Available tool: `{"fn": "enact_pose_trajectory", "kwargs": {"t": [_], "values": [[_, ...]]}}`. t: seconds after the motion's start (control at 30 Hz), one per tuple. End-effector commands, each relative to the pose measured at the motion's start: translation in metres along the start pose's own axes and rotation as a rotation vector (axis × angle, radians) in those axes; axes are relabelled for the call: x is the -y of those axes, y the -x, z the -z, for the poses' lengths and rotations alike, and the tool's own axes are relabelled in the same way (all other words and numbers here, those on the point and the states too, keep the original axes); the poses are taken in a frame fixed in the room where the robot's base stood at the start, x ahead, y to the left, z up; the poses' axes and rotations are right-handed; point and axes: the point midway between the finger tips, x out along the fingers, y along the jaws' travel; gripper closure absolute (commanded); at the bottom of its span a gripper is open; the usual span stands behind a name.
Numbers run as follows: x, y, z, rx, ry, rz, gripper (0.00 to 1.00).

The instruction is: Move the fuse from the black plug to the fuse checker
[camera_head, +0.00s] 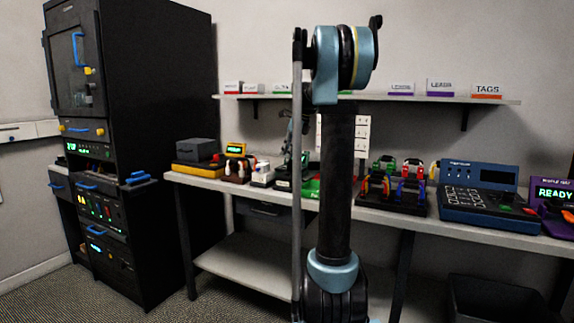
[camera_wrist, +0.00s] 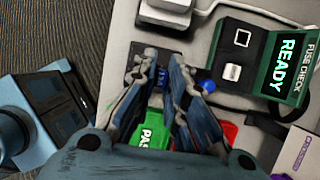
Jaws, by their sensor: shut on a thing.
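The fuse checker (camera_wrist: 268,62) is at the upper right of the wrist view. It has a green-edged panel reading READY and a pale square part beside it. My gripper (camera_wrist: 165,62) points up in the picture, left of the checker and apart from it. Its fingers are closed on a small blue piece that looks like the fuse (camera_wrist: 162,78), mostly hidden between them. A dark block that looks like the black plug (camera_wrist: 134,72) is beside the left fingertip; the fingers hide part of it. In the head view my arm covers much of this area.
A green PASS tray (camera_wrist: 155,135) and a red tray (camera_wrist: 229,130) lie under my fingers. A white block (camera_wrist: 166,10) is beyond the fingertips. A blue console (camera_head: 485,205) and a purple READY device (camera_head: 553,205) stand at the bench's right. A shelf (camera_head: 380,97) runs above.

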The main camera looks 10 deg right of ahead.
Motion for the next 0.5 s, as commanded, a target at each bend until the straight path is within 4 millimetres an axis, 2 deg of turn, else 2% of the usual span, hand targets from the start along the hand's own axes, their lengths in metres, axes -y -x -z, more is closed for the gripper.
{"fn": "enact_pose_trajectory", "kwargs": {"t": [0.2,0.5], "values": [[0.0,0.022,-0.009,0.0,0.0,0.0,0.98],[0.0,0.037,-0.015,0.0,0.0,0.0,0.98]]}}
